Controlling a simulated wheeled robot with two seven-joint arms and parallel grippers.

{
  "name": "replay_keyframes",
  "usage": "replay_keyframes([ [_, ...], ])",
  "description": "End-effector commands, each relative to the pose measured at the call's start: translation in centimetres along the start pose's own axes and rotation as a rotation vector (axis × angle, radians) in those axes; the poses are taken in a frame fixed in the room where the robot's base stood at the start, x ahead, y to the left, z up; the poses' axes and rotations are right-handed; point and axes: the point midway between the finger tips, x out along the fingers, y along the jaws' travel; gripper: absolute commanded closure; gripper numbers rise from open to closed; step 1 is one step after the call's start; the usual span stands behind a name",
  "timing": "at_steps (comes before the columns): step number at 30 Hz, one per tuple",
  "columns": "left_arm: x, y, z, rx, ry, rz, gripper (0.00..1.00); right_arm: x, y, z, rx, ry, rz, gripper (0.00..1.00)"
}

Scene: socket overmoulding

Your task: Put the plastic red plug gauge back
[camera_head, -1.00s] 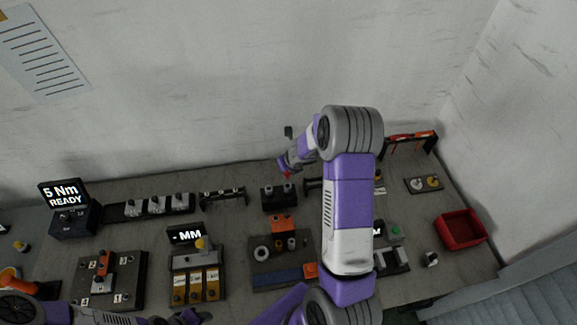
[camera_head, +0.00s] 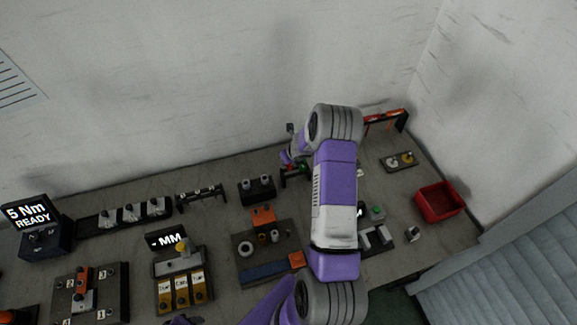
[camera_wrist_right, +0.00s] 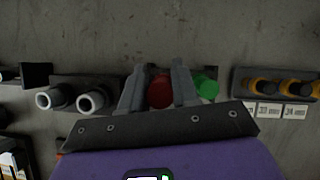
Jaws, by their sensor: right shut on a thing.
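My right gripper (camera_wrist_right: 158,90) is shut on the red plug gauge (camera_wrist_right: 160,92), whose rounded red end shows between the two fingers in the right wrist view. A green rounded piece (camera_wrist_right: 207,85) sits just right of the right finger, at the holder by the wall. My arm hides most of the gauge and holder there, so I cannot tell whether the gauge touches the holder. My left gripper is not visible.
A block with two grey cylinders (camera_wrist_right: 75,97) stands left of the gripper. A block with orange-ringed black plugs (camera_wrist_right: 285,88) and number labels stands right. In the head view a red bin (camera_head: 440,201) is at the right end of the bench, near an orange-topped rack (camera_head: 386,120).

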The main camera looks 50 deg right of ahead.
Motion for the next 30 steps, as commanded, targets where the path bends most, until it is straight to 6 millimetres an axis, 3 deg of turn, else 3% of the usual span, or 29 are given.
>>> replay_keyframes([
  [9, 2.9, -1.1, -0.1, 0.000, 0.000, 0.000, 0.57, 3.1, 0.0, -1.8, 0.002, 0.001, 0.000, 1.00],
  [18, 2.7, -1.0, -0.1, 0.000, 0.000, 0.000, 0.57, 3.0, 0.0, -1.7, 0.000, 0.000, 0.000, 1.00],
  [30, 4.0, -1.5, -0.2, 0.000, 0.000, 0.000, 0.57, 4.1, 0.0, -2.3, -0.001, 0.000, 0.001, 1.00],
])
